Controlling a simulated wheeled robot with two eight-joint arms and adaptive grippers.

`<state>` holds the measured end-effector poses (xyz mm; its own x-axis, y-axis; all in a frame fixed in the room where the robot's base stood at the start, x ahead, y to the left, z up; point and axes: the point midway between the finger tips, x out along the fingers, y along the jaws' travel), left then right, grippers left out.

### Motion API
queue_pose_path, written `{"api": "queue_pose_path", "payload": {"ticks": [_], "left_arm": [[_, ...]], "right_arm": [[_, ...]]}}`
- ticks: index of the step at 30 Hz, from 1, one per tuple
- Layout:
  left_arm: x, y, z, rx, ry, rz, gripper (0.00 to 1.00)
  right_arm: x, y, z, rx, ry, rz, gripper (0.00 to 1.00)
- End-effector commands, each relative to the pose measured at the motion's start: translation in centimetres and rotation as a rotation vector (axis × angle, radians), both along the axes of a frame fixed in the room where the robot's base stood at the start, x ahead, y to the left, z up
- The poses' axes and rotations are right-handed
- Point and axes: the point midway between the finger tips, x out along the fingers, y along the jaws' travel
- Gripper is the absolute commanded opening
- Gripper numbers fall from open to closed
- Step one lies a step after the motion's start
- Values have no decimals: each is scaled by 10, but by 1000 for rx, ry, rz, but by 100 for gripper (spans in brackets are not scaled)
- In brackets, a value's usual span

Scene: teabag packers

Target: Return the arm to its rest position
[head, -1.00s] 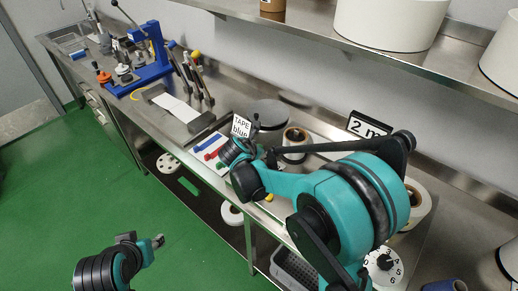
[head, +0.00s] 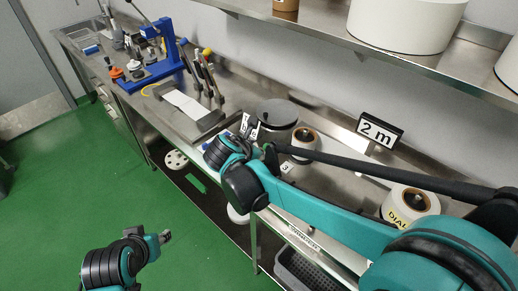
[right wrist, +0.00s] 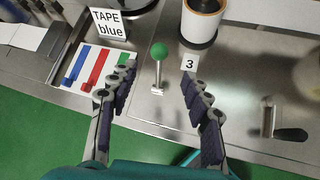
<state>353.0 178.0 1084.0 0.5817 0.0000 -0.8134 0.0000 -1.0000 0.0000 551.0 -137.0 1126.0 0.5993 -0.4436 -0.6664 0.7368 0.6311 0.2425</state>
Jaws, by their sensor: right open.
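My right arm comes in from the lower right of the head view and reaches over the steel bench. My right gripper (head: 262,138) is above the bench's front part, beside a roll with a brown core. In the right wrist view the right gripper (right wrist: 160,78) is open and empty, its dark jointed fingers spread. A lever with a green knob (right wrist: 159,50) shows between the fingers, and nothing is gripped. My left gripper (head: 164,237) is low over the green floor, away from the bench. Its fingers are too small to read.
The steel bench (head: 345,188) carries a blue press (head: 165,60), a white roll (head: 410,204) and a "2 m" sign (head: 380,131). A "TAPE blue" sign (right wrist: 108,24) stands near coloured strips (right wrist: 93,66). A shelf (head: 400,45) overhangs the back.

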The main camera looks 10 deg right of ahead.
Motion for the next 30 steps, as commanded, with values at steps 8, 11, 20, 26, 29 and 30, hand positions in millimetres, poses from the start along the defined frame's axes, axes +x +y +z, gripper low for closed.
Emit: {"api": "queue_pose_path", "payload": {"ticks": [8,11,20,26,29,30], "left_arm": [[0,0,0,0,0,0,40],[0,0,-1,0,0,0,40],[0,0,-19,0,0,0,40],[0,0,-33,0,0,0,40],[0,0,-37,0,0,0,40],[0,0,-39,0,0,0,40]], "right_arm": [[0,0,0,0,0,0,49],[-1,-2,-1,13,-5,-10,49],[-82,-40,-27,605,-197,-520,49],[-154,-49,-58,1171,-370,-1110,49],[-177,-47,-71,1378,-428,-1353,49],[-183,-46,-74,1442,-444,-1432,49]]}}
